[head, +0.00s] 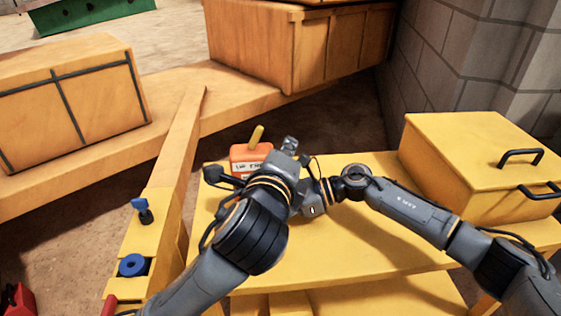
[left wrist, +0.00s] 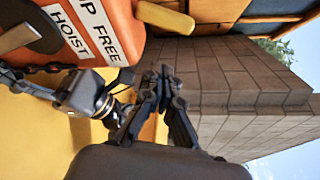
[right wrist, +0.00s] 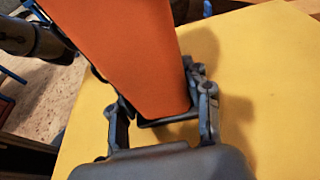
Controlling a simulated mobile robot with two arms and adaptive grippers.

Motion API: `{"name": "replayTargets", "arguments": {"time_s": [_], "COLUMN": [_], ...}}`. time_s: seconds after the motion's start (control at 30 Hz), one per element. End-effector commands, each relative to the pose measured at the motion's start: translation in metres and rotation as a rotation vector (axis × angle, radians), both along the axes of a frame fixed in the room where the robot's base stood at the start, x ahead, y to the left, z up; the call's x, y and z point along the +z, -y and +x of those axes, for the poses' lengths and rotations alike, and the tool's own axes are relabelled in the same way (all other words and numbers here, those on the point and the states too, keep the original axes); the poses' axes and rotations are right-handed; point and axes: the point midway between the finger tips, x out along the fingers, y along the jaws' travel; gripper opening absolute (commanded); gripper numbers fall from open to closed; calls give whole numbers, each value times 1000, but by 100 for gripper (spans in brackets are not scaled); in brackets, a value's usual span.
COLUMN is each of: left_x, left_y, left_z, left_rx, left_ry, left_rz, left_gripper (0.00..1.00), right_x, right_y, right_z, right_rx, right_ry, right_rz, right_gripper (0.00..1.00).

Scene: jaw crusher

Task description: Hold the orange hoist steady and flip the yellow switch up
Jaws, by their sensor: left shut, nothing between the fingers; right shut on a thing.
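The orange hoist (head: 250,158) stands on the yellow table in the head view, with white labels on its front. The yellow switch (head: 256,136) sticks up from its top, leaning slightly right. In the left wrist view the hoist (left wrist: 115,20) shows its "HOIST" label, and the switch (left wrist: 166,17) is at the upper edge. My left gripper (left wrist: 163,76) is shut and empty, apart from the switch; in the head view it (head: 288,146) is beside the hoist. My right gripper (right wrist: 155,92) is shut on the hoist's orange body; it is largely hidden in the head view.
A yellow box (head: 450,150) with black handles stands at the table's right. A blue toggle (head: 143,208) and a blue ring (head: 133,264) sit on the left beam. A block wall (head: 470,60) rises behind. The table front (head: 340,262) is clear.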

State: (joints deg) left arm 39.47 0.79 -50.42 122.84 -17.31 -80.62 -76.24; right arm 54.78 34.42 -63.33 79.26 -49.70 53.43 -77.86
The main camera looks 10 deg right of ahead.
Motion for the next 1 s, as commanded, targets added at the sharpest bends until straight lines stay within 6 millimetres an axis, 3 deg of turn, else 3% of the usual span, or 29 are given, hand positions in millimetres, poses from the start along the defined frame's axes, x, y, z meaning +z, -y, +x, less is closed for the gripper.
{"name": "replayTargets", "arguments": {"time_s": [0.33,1.0], "left_x": [16,17], "left_y": [-34,-37], "left_z": [3,3], "left_rx": [1,0], "left_ry": [1,-1], "left_rz": [0,-45], "left_gripper": [0,0], "right_x": [-1,-1], "right_y": [0,0], "right_z": [0,0], "right_rx": [0,1], "right_ry": [0,0], "right_rz": [-1,-1], "right_gripper": [31,31]}}
